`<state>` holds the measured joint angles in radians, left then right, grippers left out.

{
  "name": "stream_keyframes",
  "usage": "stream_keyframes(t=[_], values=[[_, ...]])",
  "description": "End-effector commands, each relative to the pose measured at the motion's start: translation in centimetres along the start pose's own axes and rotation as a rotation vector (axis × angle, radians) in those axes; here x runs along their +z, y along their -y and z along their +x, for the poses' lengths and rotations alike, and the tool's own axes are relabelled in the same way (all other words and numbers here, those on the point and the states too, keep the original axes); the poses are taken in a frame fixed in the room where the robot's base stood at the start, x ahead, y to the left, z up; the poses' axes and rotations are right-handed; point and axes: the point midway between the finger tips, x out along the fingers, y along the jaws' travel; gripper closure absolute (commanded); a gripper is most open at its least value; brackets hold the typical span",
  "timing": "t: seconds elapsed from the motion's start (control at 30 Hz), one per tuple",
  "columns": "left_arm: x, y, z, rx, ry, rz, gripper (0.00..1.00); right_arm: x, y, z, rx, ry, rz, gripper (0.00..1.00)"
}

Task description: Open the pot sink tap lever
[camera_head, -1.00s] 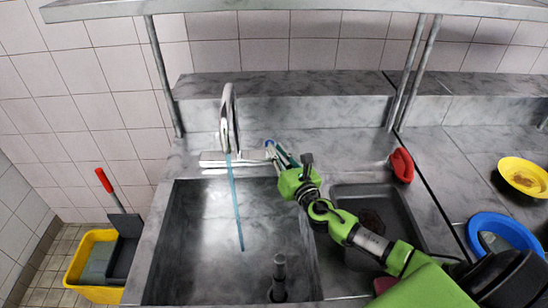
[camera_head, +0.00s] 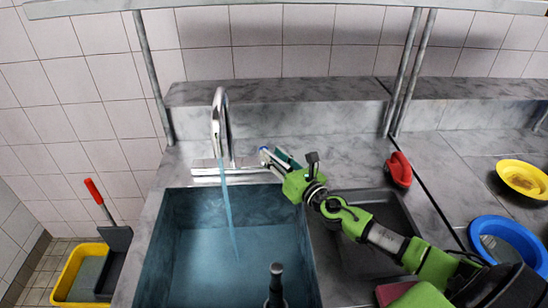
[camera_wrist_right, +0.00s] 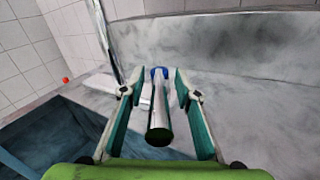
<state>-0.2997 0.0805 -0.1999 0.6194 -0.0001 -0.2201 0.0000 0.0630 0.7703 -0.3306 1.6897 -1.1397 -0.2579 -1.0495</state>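The chrome gooseneck tap (camera_head: 221,125) stands at the back edge of the sink, with a blue stream of water (camera_head: 229,210) falling from its spout. The sink basin (camera_head: 152,255) holds bluish water. My right gripper (camera_head: 270,155) is at the right end of the tap's base. In the right wrist view, the tap lever (camera_wrist_right: 158,120), a chrome cylinder with a blue part behind it, lies between the two fingers of my right gripper (camera_wrist_right: 160,95). The fingers are open, with a gap on each side of the lever. My left gripper is not in view.
A dark upright pipe (camera_head: 276,288) stands at the sink's front. A smaller basin (camera_head: 390,212) is to the right, partly under my arm. A red object (camera_head: 399,168), a blue bowl (camera_head: 508,237) and a yellow bowl (camera_head: 524,180) are further right. A shelf (camera_head: 290,6) spans above.

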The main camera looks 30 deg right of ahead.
Motion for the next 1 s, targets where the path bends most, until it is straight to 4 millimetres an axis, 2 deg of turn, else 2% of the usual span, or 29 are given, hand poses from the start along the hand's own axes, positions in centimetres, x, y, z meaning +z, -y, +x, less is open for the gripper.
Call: stream_keyframes(t=[0.33, 0.7, 1.0], values=[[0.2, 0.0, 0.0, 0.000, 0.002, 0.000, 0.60, -0.2, 0.0, -0.6, 0.000, -0.004, 0.000, 0.70], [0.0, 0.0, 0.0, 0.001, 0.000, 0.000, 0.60, -0.2, 0.0, -5.6, 0.000, -0.004, 0.001, 0.70], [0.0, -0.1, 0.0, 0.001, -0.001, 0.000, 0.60, -0.1, 0.0, -7.5, 0.000, -0.001, 0.000, 0.70]])
